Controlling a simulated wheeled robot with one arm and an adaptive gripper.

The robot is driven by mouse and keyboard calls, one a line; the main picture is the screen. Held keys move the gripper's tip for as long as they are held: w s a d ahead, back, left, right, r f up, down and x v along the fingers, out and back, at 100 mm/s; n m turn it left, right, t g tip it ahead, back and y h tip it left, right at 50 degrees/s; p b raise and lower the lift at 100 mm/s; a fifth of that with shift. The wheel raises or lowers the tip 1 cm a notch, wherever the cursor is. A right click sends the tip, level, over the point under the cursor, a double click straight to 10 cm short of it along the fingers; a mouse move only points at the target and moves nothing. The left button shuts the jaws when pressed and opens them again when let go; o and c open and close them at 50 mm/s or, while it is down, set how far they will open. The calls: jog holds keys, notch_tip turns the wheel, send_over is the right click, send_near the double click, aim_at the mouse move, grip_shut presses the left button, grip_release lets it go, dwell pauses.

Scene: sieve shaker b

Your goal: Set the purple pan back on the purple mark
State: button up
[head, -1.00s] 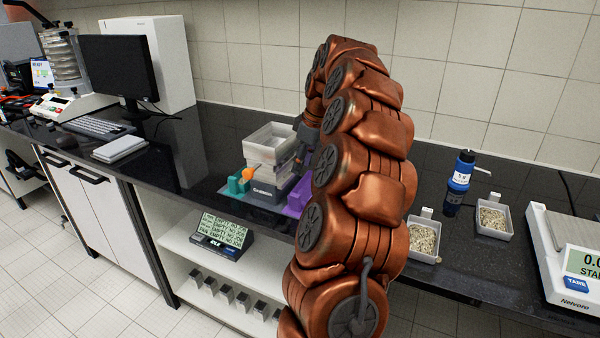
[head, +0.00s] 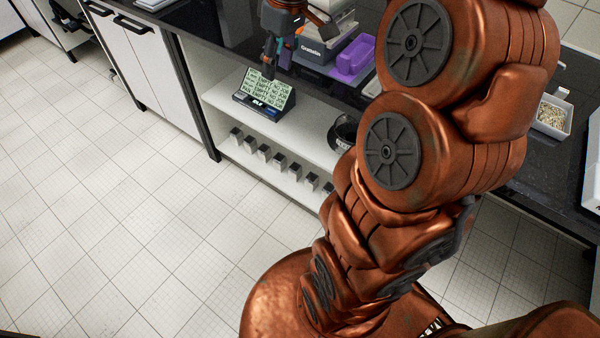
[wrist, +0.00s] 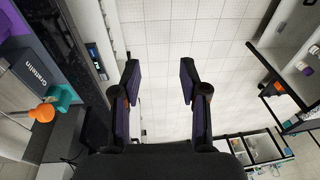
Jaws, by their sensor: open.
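A purple object (head: 355,57) sits on the counter, right of a grey device (head: 322,48) with a light front label. I cannot tell if it is the purple pan or a holder. No purple mark can be made out. My gripper (head: 279,58) hangs fingers down at the counter's front edge, left of the purple object and apart from it. In the wrist view my gripper (wrist: 159,78) is open and empty, with only floor between the fingers. The device (wrist: 35,65), a teal block (wrist: 62,97) and an orange ball (wrist: 43,112) show at left there.
A display (head: 264,95) stands on the open shelf below the counter, close under my gripper. A tray of grains (head: 552,115) is at right. The floor is clear.

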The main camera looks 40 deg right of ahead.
jog(key=s+a+f+m+g, duration=0.1)
jog(key=s+a+f, duration=0.2)
jog(key=s, duration=0.5)
jog(key=s+a+f+m+g+h, duration=0.1)
jog(key=s+a+f, duration=0.3)
jog(key=s, duration=0.4)
jog(key=s+a+f+m+g, duration=0.1)
jog(key=s+a+f, duration=0.2)
jog(key=s+a, duration=0.2)
jog(key=s, duration=0.3)
jog(key=shift+a+f+m+h, duration=0.15)
jog(key=shift+a+m+h, duration=0.15)
